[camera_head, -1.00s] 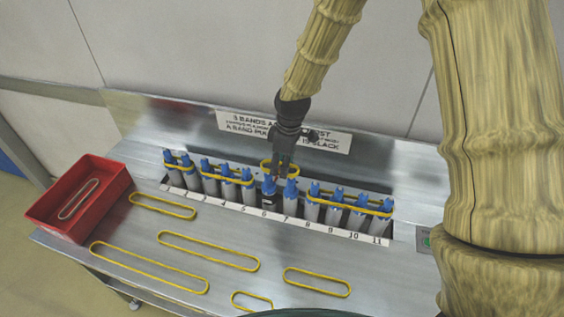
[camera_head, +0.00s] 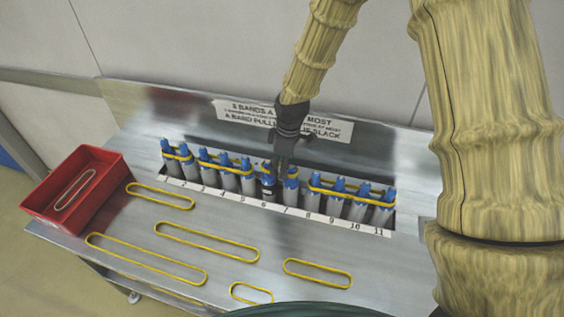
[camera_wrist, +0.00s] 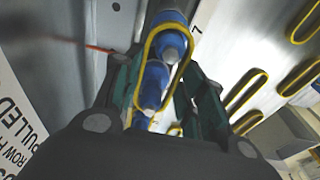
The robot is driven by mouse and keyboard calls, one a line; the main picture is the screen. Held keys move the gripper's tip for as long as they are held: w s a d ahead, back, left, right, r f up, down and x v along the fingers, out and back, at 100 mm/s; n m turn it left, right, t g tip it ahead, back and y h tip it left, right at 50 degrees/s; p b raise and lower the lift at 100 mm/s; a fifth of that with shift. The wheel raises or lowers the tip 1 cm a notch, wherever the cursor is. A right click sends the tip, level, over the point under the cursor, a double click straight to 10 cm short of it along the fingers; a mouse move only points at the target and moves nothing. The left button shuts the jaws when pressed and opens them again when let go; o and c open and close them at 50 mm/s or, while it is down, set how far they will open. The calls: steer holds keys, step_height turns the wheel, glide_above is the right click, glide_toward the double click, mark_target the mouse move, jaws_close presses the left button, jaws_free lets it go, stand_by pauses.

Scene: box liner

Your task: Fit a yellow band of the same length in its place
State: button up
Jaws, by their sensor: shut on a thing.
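My gripper (camera_head: 284,168) is over the middle of the row of blue-topped posts, at posts 6 and 7. It is shut on a yellow band, which shows as a long loop in the wrist view (camera_wrist: 192,62). There the loop overlaps two blue post tops (camera_wrist: 155,85) between my fingers (camera_wrist: 160,78); I cannot tell whether it is around them or just above. Loose yellow bands of different lengths lie on the metal bench: one near the tray (camera_head: 160,196), two long ones (camera_head: 208,243) (camera_head: 146,259), and shorter ones (camera_head: 318,273) (camera_head: 250,293).
Other yellow bands (camera_head: 350,191) sit around posts to the left and right. A red tray (camera_head: 100,208) at the bench's left end holds a pale band (camera_head: 75,188). A printed sign (camera_head: 330,127) is on the panel behind the row. The bench (camera_head: 270,270) has bare room in front.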

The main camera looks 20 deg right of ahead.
steer(key=shift+f, duration=0.45)
steer(key=o, duration=0.9)
steer(key=shift+r, duration=0.15)
steer(key=r, duration=0.8)
steer(key=d+r, duration=0.1)
steer(key=r, duration=0.2)
steer(key=shift+s+d+r, duration=0.1)
steer(key=shift+s+r, duration=0.3)
